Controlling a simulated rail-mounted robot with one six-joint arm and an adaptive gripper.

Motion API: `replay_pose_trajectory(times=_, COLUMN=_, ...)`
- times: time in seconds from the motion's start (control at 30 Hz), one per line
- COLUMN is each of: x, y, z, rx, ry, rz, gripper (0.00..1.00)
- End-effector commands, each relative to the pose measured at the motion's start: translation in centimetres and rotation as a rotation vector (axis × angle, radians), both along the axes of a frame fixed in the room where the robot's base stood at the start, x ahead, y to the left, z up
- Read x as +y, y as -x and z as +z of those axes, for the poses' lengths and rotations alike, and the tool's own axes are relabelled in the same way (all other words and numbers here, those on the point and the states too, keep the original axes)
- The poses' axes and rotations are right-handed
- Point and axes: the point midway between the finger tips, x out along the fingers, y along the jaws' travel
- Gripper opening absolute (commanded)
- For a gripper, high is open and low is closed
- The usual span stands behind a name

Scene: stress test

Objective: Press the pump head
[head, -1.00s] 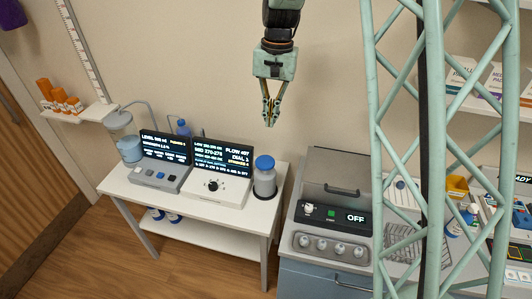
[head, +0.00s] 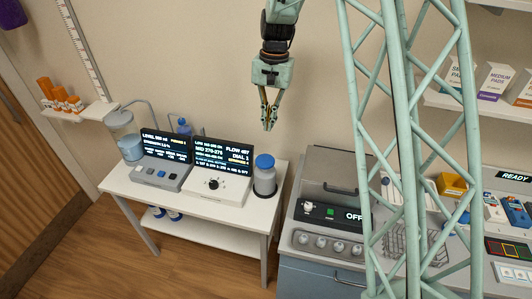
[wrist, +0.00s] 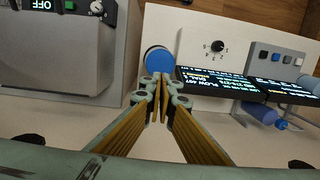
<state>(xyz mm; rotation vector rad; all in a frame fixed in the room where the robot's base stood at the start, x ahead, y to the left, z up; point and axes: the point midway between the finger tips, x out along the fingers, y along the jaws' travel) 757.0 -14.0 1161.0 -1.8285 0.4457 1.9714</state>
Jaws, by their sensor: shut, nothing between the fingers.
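A grey canister (head: 265,182) with a round blue top (head: 264,162) stands upright at the right end of the white table. I cannot tell for sure that this blue top is the pump head. My gripper (head: 268,128) hangs point-down in the air above it, shut and empty, with a gap between. In the wrist view the blue top (wrist: 158,60) shows just beyond my shut fingertips (wrist: 163,80), which overlap its near edge in the picture. The canister's body is mostly hidden there. Another blue-topped bottle (head: 184,127) stands behind the displays, partly hidden.
Two control boxes with lit displays, one with a dial (head: 214,184), stand left of the canister on the white table (head: 190,205). A lidded grey machine marked OFF (head: 335,217) stands to its right. Air around my gripper is clear.

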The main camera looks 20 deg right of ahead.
Motion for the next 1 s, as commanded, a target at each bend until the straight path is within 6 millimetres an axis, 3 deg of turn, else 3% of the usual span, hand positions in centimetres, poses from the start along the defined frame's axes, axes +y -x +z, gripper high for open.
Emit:
replay_pose_trajectory(times=0.37, x=0.1, y=0.1, z=-1.2, rx=0.002, ry=0.0, rz=0.0, gripper=0.0)
replay_pose_trajectory(times=1.0, x=0.7, y=0.5, z=-8.4, rx=0.002, ry=0.0, rz=0.0, gripper=0.0)
